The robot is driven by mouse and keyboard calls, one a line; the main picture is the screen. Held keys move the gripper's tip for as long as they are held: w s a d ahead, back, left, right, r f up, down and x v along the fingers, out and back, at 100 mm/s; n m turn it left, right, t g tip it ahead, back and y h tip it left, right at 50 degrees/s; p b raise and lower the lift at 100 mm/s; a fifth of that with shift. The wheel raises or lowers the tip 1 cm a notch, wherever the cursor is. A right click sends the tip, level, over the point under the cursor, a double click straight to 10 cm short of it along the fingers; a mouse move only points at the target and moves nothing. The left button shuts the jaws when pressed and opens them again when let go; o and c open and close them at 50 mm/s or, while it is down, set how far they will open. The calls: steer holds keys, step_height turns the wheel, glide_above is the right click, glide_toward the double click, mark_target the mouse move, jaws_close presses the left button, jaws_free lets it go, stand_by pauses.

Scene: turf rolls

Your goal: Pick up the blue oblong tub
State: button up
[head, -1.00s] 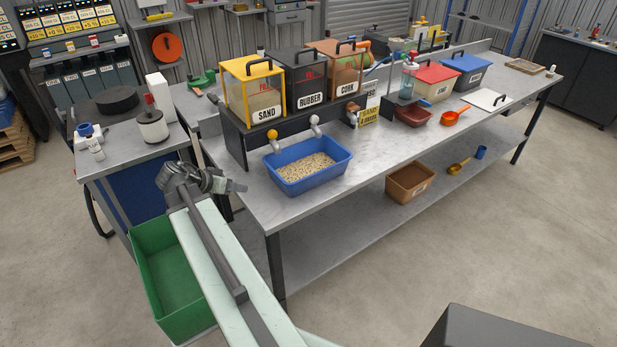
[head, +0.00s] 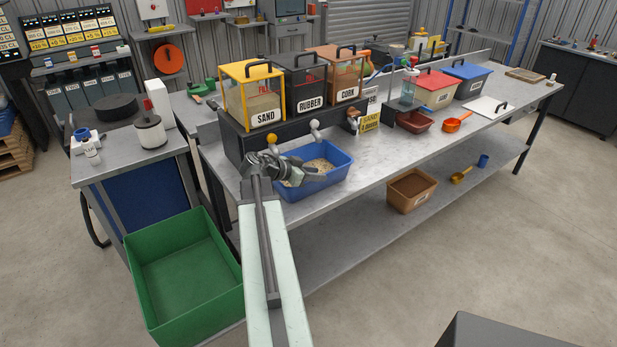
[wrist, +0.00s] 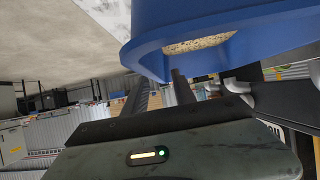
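The blue oblong tub (head: 322,183) stands on the metal workbench, below the sand and rubber bins, and holds pale grains. My gripper (head: 304,173) is at the tub's left end in the head view and hides part of that end and of the grains. In the wrist view the tub (wrist: 225,22) fills the upper right, with some grains showing past its rim. My two dark fingers (wrist: 161,86) are apart there, close to the rim. I cannot tell whether they touch it.
A green crate (head: 178,318) stands on the floor at left. A brown box (head: 409,203) sits on the lower shelf.

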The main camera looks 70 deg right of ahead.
steer(key=b+x, duration=0.1)
steer(key=x, duration=0.2)
steer(key=shift+s+d+f, duration=0.1)
steer(key=shift+s+d, duration=0.05)
steer(key=shift+d, duration=0.1)
jaws_close()
stand_by(1.0)
